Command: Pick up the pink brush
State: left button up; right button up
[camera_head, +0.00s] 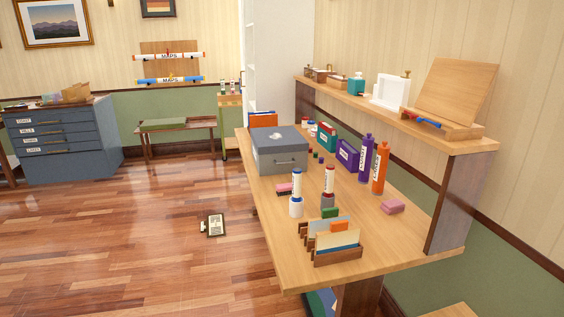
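A small pink item (285,188) with a dark part lies on the wooden desk, in front of the grey box and left of a white cylinder; it looks like the pink brush, but it is too small to be sure. A second pink item (392,206), a plain block, lies farther right on the desk, near the shelf's side panel. Neither of my grippers shows in this view.
The wooden desk (290,262) holds a grey box (277,152), white cylinders (296,207), a card holder (338,256), a purple bottle (366,158) and an orange bottle (380,168). A raised shelf (460,146) overhangs its right side. A clipboard-like item (215,225) lies on the otherwise open floor.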

aim_at(283, 189)
jog(key=i+j+z, duration=0.15)
jog(key=z, duration=1)
jog(key=i+j+z, duration=0.2)
jog(key=j+z, duration=0.2)
jog(key=j, duration=0.45)
jog(key=i+j+z, duration=0.1)
jog(key=j+z, duration=0.3)
jog(key=j, duration=0.45)
jog(key=j+z, duration=0.4)
jog(key=j, duration=0.45)
